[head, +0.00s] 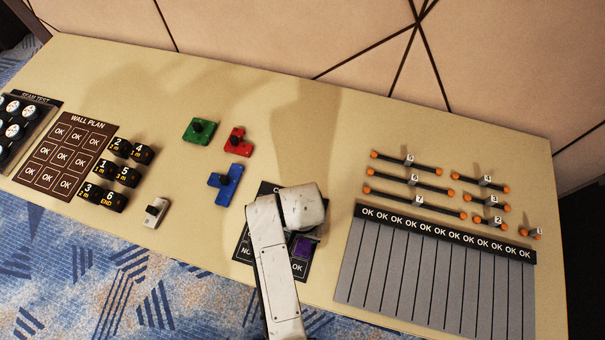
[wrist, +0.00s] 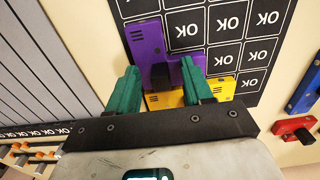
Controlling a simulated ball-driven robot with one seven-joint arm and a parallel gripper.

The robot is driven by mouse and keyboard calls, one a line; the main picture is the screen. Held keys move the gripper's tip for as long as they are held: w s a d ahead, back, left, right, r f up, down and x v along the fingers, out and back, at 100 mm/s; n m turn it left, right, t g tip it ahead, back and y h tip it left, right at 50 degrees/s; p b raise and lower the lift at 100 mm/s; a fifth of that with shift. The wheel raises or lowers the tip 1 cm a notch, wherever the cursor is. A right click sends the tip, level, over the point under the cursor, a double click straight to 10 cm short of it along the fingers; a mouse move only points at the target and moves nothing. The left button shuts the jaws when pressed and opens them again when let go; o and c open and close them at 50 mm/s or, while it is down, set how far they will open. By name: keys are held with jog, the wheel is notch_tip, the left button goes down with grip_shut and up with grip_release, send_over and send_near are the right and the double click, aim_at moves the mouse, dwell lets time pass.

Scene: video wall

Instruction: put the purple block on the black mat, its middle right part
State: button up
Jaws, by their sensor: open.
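The purple block (wrist: 146,38), with a black knob, lies on the black mat (wrist: 240,33), at the mat's middle right in the head view. It also shows beside my arm in the head view (head: 303,249). My gripper (wrist: 160,72) is open, its green fingers on either side of the knob with gaps between. A yellow block (wrist: 170,98) lies beside the purple one on the mat, partly hidden by my gripper. Several OK cells of the mat are bare in the wrist view. My arm hides much of the mat (head: 243,248) in the head view.
Green (head: 198,130), red (head: 238,141) and blue (head: 225,183) blocks lie on the table behind and left of the mat. A white block (head: 157,211) lies farther left. A grey slotted panel (head: 435,272) and several orange-ended bars (head: 407,161) occupy the right.

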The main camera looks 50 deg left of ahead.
notch_tip(320, 180, up, 12)
dwell(0.4)
jog(key=w+d+f+m, duration=0.2)
jog(key=w+d, duration=0.1)
jog(key=d, duration=0.9)
jog(key=w+d+f+m, duration=0.1)
jog(key=w+d+f, duration=0.15)
jog(key=d, duration=0.85)
jog(key=s+d+m, duration=0.1)
jog(key=s+d, duration=0.3)
jog(key=d, duration=0.3)
jog(key=s+d+r+m, duration=0.1)
jog(key=s+d, duration=0.2)
jog(key=d, duration=0.4)
jog(key=s+d+m+t, duration=0.1)
jog(key=s+d+m, duration=0.1)
jog(key=s+d, duration=0.2)
jog(key=d, duration=0.3)
jog(key=shift+s+r, duration=0.15)
jog(key=shift+s, duration=0.2)
jog(key=shift+d, duration=0.1)
